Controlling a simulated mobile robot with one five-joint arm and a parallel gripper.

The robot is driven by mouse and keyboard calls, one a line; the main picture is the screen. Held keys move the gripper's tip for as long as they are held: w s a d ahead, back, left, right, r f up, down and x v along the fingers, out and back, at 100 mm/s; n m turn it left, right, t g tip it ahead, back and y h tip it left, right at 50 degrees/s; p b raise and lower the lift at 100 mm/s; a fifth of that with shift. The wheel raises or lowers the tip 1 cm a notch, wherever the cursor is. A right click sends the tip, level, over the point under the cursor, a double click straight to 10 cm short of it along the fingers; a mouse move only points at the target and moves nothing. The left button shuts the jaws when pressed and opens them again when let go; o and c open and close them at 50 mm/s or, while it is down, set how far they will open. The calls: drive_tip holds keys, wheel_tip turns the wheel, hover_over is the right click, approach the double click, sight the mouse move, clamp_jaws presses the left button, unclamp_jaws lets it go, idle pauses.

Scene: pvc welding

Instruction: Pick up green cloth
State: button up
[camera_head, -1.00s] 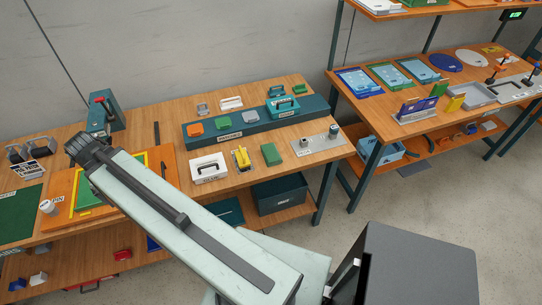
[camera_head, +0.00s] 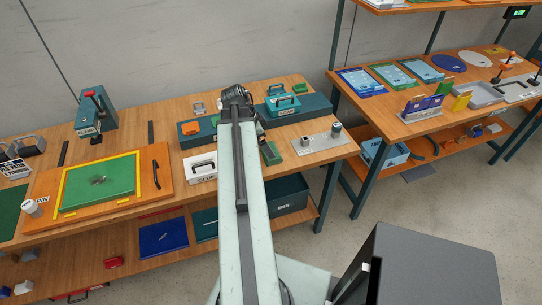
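Several green items are in view, and I cannot tell for certain which is the cloth. A small green pad (camera_head: 215,121) sits on the teal raised platform beside an orange pad (camera_head: 190,128). A green block-like piece (camera_head: 271,154) lies on the wooden table just right of my arm. A flat green sheet (camera_head: 98,185) lies inside a yellow frame at the left. My gripper (camera_head: 238,97) is at the far end of my arm, over the platform, left of the teal case (camera_head: 283,102). Its fingers are too dark and small to read, and I see nothing held.
A white case (camera_head: 200,168) stands left of my arm, and a metal plate with cylinders (camera_head: 320,139) lies to its right. A teal press (camera_head: 95,113) stands at the back left. My arm hides part of the platform and table. A second table with trays is at right.

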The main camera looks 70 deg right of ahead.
drive_tip(key=b+x, duration=0.1)
drive_tip(key=x, duration=0.1)
drive_tip(key=b+x, duration=0.3)
drive_tip(key=b, duration=0.1)
drive_tip(key=shift+w+d+f, duration=0.1)
drive_tip(key=shift+w+f, duration=0.1)
drive_tip(key=shift+f, duration=0.3)
drive_tip(key=shift+r, duration=0.2)
drive_tip(key=c, duration=1.1)
